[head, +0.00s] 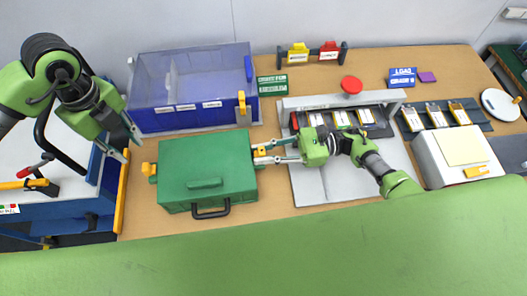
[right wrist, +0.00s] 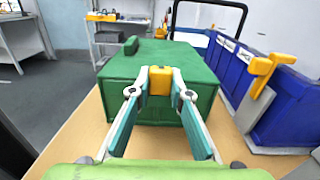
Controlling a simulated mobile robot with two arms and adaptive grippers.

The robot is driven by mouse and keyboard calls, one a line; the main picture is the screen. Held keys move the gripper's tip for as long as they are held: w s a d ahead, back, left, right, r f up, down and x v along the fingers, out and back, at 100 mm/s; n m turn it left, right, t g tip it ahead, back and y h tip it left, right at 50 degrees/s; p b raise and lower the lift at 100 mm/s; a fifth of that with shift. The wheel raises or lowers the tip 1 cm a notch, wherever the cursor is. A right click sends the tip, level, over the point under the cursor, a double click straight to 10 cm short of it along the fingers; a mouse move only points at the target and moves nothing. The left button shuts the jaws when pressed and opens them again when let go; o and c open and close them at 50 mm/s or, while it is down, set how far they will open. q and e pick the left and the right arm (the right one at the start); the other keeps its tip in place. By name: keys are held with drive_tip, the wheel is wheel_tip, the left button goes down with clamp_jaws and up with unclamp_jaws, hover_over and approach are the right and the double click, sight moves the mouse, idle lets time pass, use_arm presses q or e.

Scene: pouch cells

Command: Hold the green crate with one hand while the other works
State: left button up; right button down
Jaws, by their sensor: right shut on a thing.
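The green crate (head: 190,155) is closed and sits on the wooden table, with a black handle (head: 210,212) at its front. It also shows in the right wrist view (right wrist: 165,58). My right gripper (head: 257,153) is at the crate's right side, shut on the yellow latch (right wrist: 160,80) there, with one finger on each side of it. A second yellow latch (head: 149,169) is on the crate's left side. My left gripper (head: 131,151) is open and empty, just beyond the crate's left side, with its fingers pointing down and spread apart.
A blue bin (head: 140,121) with a clear lid stands behind the crate, with a yellow latch (head: 242,102). A grey fixture (head: 310,185) with several pouch cells is at right. A blue cart is at far left.

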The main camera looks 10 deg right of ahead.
use_arm(q)
clamp_jaws()
drive_tip(key=a+m+h, duration=0.2)
drive_tip(key=a+m, duration=0.3)
drive_tip(key=m, duration=0.9)
drive_tip(key=a+m+h, duration=0.2)
drive_tip(key=a+m, duration=0.4)
drive_tip(key=m, duration=0.8)
drive_tip(key=shift+w+f, duration=0.1)
